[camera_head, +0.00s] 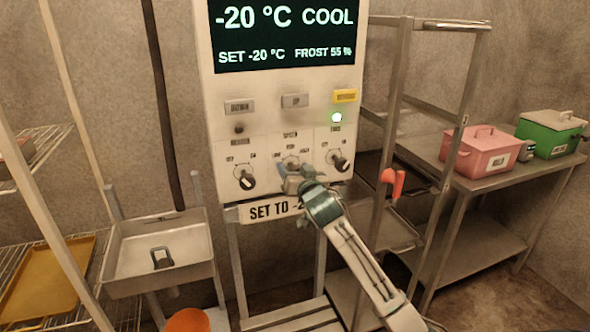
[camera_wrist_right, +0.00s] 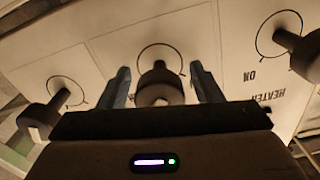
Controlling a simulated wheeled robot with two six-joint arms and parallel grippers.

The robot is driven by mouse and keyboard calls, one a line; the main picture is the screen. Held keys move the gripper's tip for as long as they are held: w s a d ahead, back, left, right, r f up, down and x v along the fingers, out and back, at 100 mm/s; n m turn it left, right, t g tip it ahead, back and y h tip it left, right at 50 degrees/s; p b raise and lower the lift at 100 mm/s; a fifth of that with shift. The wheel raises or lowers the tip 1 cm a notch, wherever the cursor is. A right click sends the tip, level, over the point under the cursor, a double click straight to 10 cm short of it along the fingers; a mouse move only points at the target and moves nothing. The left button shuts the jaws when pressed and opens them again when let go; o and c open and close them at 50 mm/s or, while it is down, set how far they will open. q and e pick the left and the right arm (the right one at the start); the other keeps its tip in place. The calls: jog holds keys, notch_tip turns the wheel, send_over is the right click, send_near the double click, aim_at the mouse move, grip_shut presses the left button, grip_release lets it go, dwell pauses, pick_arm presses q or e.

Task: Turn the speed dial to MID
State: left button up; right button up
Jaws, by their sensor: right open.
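The speed dial (camera_wrist_right: 158,88) is the middle of three dark knobs, under a small "SPEED" label on the white control panel (camera_head: 222,110). In the head view it is mostly hidden behind my right gripper (camera_head: 288,177). In the right wrist view my right gripper (camera_wrist_right: 163,82) is open, one finger on each side of the speed dial. Gaps show between the fingers and the knob, so it is not clamped. The dial's setting cannot be read. My left gripper is in neither view.
A left knob (camera_head: 245,181) and a right knob (camera_head: 340,162) flank the speed dial. A red handle (camera_head: 393,182) is to the right.

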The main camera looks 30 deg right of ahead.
jog(key=c, duration=1)
jog(key=shift+r+n+p, duration=0.15)
jog(key=shift+n+p, duration=0.95)
jog(key=shift+n, duration=0.2)
jog(key=n+p, duration=0.2)
jog(key=n, duration=0.1)
jog(key=shift+n, duration=0.3)
jog(key=shift+n+p, duration=0.95)
jog(key=shift+n, duration=0.05)
jog(key=shift+n+p, duration=0.45)
jog(key=shift+n, duration=0.35)
